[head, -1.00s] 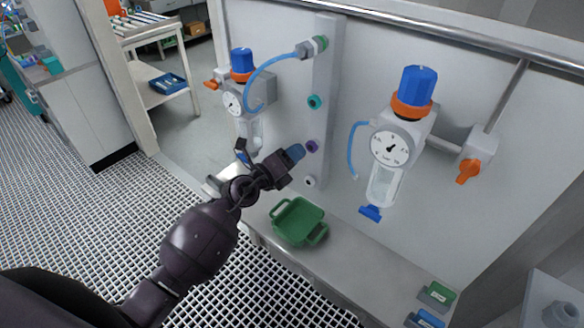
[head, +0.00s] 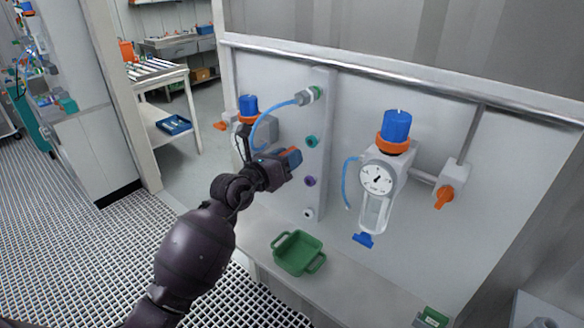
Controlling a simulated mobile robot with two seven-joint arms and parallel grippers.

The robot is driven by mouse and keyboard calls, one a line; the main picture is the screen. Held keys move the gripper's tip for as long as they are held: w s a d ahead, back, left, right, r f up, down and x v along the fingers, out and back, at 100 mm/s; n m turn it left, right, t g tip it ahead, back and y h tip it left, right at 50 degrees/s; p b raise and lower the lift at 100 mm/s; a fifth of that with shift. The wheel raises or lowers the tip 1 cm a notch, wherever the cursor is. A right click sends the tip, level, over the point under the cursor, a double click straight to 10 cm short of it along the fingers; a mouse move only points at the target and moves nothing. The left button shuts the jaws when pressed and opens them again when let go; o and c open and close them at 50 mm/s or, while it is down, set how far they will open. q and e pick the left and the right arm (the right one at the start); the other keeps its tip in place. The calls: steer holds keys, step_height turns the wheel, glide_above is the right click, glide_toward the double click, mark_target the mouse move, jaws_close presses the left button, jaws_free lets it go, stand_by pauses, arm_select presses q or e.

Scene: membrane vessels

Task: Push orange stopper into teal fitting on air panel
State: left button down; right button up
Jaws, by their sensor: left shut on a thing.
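The air panel (head: 420,255) is a white wall with a raised vertical strip that carries several fittings. The teal fitting (head: 312,141) is on this strip, below the fitting with the blue hose and above a purple one. My left gripper (head: 291,158) is shut, just left of the strip and a little below the teal fitting in the picture. A little orange, the orange stopper (head: 292,155), shows at its blue-tipped fingers, which hide most of it. The teal fitting looks clear of the gripper. My right gripper is not in view.
The purple fitting (head: 310,181) and white fitting (head: 308,213) sit below the teal one. A gauge unit (head: 378,178) stands to the right; another is partly behind my left arm. A green tray (head: 298,253) lies on the ledge below. A blue hose (head: 268,120) arches above the gripper.

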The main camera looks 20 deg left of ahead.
arm_select(q)
steer(key=shift+s+a+m+y, duration=0.1)
steer(key=shift+s+m+y, duration=0.2)
steer(key=shift+m, duration=0.6)
steer(key=shift+w+f+m, duration=0.1)
steer(key=shift+w+m, duration=0.05)
steer(key=shift+m, duration=0.25)
steer(key=shift+w+a+f, duration=0.1)
steer(key=shift+w+a, duration=0.05)
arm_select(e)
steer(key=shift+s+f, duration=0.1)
